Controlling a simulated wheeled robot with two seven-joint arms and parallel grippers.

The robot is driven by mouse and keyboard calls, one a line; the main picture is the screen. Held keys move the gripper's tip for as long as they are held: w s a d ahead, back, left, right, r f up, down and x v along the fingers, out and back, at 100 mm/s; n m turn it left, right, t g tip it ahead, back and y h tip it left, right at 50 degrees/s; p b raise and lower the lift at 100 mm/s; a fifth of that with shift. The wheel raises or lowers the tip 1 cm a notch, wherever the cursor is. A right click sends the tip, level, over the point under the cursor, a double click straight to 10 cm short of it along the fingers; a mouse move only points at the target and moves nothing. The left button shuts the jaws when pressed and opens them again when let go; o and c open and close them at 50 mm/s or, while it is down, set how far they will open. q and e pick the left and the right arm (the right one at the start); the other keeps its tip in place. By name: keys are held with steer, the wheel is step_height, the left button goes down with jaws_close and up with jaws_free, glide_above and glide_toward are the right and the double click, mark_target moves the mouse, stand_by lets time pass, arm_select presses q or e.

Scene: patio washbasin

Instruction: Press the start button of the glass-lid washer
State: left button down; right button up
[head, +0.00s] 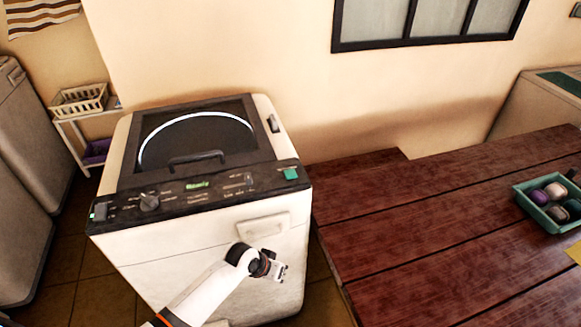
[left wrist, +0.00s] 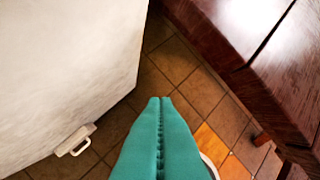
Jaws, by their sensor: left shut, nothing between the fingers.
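The glass-lid washer (head: 205,245) stands left of centre in the head view, with its dark glass lid (head: 195,140) closed. Its black control panel carries a green square button (head: 291,174) at the right end, a round knob (head: 149,202), a lit green display (head: 197,184) and a grey switch (head: 100,211) at the left end. I cannot read which is marked start. My left gripper (head: 280,272) is in front of the washer's front face, below the green button and apart from it. In the left wrist view its teal fingers (left wrist: 161,101) are shut and empty, beside the white washer body (left wrist: 65,65).
A dark red wooden table (head: 450,225) fills the right side, close to the washer, holding a green tray (head: 527,203) of rounded items. Another pale appliance (head: 22,150) stands at far left, near a small rack with a basket (head: 78,101). Tiled floor (left wrist: 175,58) shows between washer and table.

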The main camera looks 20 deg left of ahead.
arm_select(q)
steer(key=w+d+r+m+h+p, duration=0.1)
steer(key=w+r, duration=0.3)
steer(key=r, duration=0.5)
steer(key=w+d+r+h, duration=0.1)
steer(key=w+r, duration=0.3)
steer(key=r, duration=0.5)
steer(key=shift+n+t+h, duration=0.5)
steer(key=shift+n+t, duration=0.2)
steer(key=w+a+r, duration=0.1)
steer(key=w+r, duration=0.2)
steer(key=w+a+r, duration=0.1)
steer(key=w+r, duration=0.2)
steer(key=w+a+r, duration=0.1)
steer(key=w+r, duration=0.2)
steer(key=shift+w+a, duration=0.25)
step_height(320, 180, up, 4)
steer(key=n, duration=0.1)
glide_above(286, 174)
steer(key=shift+r+t, duration=0.2)
steer(key=shift+t, duration=0.1)
steer(key=shift+f, duration=0.15)
step_height(286, 174, down, 6)
steer(key=b, duration=0.6)
steer(key=shift+f, duration=0.2)
steer(key=shift+f+b, duration=0.5)
steer(key=shift+f, duration=0.6)
